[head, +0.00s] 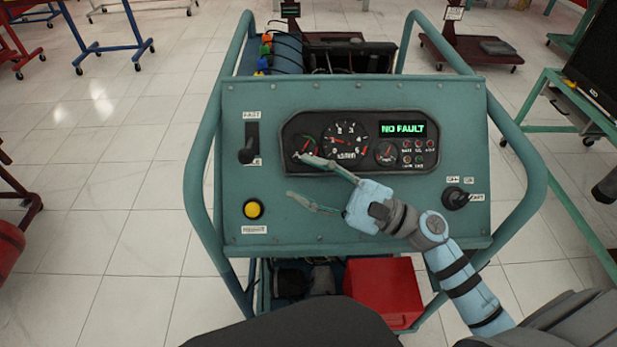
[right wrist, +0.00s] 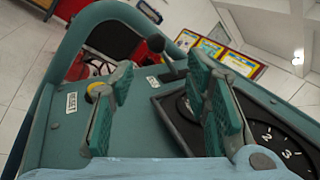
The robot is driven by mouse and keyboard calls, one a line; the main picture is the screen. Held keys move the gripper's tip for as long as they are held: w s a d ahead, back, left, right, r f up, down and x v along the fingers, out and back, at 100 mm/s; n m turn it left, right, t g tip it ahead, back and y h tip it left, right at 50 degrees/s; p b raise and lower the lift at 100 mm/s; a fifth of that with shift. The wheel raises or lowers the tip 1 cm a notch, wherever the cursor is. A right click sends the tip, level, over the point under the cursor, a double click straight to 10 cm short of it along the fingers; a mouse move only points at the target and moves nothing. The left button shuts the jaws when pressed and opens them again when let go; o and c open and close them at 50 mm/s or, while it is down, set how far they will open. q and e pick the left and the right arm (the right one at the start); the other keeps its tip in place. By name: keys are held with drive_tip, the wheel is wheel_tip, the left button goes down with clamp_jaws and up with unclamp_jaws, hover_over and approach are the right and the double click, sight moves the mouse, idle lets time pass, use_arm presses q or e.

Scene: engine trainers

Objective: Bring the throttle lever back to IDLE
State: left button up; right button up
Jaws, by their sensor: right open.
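The throttle lever (head: 246,154) is a black handle in a dark slot at the upper left of the teal panel. A small label sits above the slot and one beside its lower end; their words are too small to read surely. The handle is low in the slot. In the right wrist view the lever's black knob (right wrist: 156,43) shows beyond the fingers. My right gripper (head: 295,175) is open and empty in front of the panel, to the right of the lever and apart from it. Its two fingers (right wrist: 162,78) also show in the right wrist view. My left gripper is out of view.
A gauge cluster (head: 345,148) with a green NO FAULT display (head: 408,131) is behind the right gripper. A yellow button (head: 253,209) lies below the lever and a black rotary switch (head: 455,198) at right. The teal tube frame (head: 200,150) borders the panel.

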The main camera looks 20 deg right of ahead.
sight(248, 147)
drive_tip(key=shift+c, duration=0.3)
